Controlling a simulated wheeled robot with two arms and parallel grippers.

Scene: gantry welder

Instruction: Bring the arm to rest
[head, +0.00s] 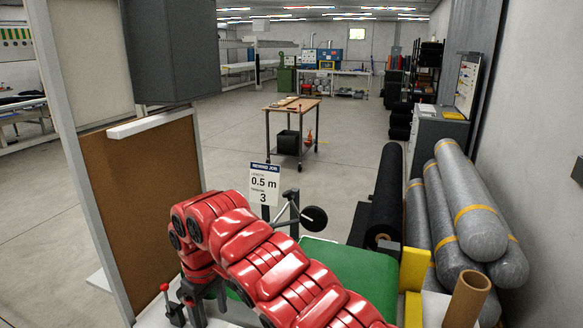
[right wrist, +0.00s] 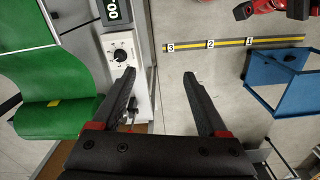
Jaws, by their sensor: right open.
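My red arm (head: 275,262) spans the lower middle of the head view, bent, with its rounded joint at the upper left end. My left gripper is in neither view.
A job sign (head: 264,184) reads 0.5 m and 3. A green surface (head: 345,268) and grey rolls (head: 470,215) are at the right. A yellow scale (right wrist: 235,43) and a blue frame (right wrist: 285,85) lie right of my gripper. A wheeled table (head: 292,105) stands on open floor.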

